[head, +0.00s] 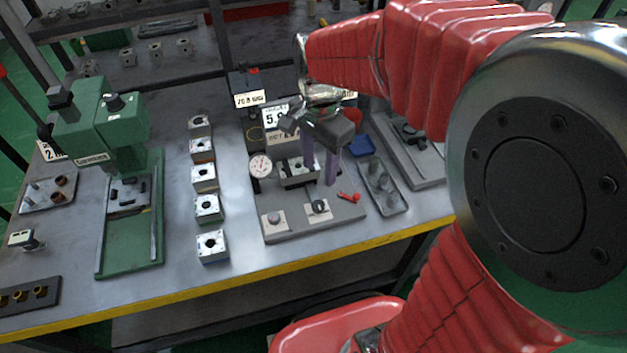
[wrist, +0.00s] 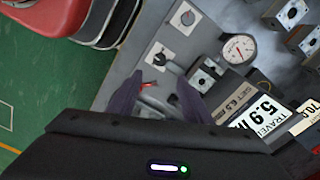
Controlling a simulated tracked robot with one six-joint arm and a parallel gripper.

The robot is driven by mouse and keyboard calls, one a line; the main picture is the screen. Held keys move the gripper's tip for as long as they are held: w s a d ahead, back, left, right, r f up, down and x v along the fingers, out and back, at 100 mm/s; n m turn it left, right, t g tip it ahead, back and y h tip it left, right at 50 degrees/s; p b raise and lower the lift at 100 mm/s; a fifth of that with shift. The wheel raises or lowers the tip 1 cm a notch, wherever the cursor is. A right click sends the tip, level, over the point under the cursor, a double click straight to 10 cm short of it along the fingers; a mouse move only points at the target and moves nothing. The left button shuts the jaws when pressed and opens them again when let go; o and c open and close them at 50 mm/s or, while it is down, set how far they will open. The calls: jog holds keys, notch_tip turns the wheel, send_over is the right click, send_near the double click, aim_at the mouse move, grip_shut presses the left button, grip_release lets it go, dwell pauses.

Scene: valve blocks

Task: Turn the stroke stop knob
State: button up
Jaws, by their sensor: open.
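The test fixture (head: 300,222) on the bench carries a round knob on a pale plate (head: 274,219) and a dark knob on a second pale plate (head: 318,208). Both plates show at the top of the wrist view, the round knob (wrist: 187,17) and the dark knob (wrist: 158,53). A dark rounded part (wrist: 174,68) sits beside a metal block (wrist: 206,74). I cannot tell which is the stroke stop knob. My gripper (head: 320,180) is open over the fixture, its purple fingers apart and pointing down; it also shows in the wrist view (wrist: 158,78). Contact cannot be judged.
A dial gauge (head: 260,166) stands left of the block. A display (wrist: 262,112) reads TRAVEL 5.9 with SET 6.5. A red lever (head: 349,197) lies close by the fingers. Valve blocks (head: 212,246) line up left, a green press (head: 130,215) beyond. A tray (head: 383,188) stands right.

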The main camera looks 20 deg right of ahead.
aim_at(318, 204)
notch_tip(318, 204, down, 13)
jog(key=shift+f, duration=0.15)
dwell(0.4)
jog(key=shift+c, duration=0.2)
jog(key=c, duration=1)
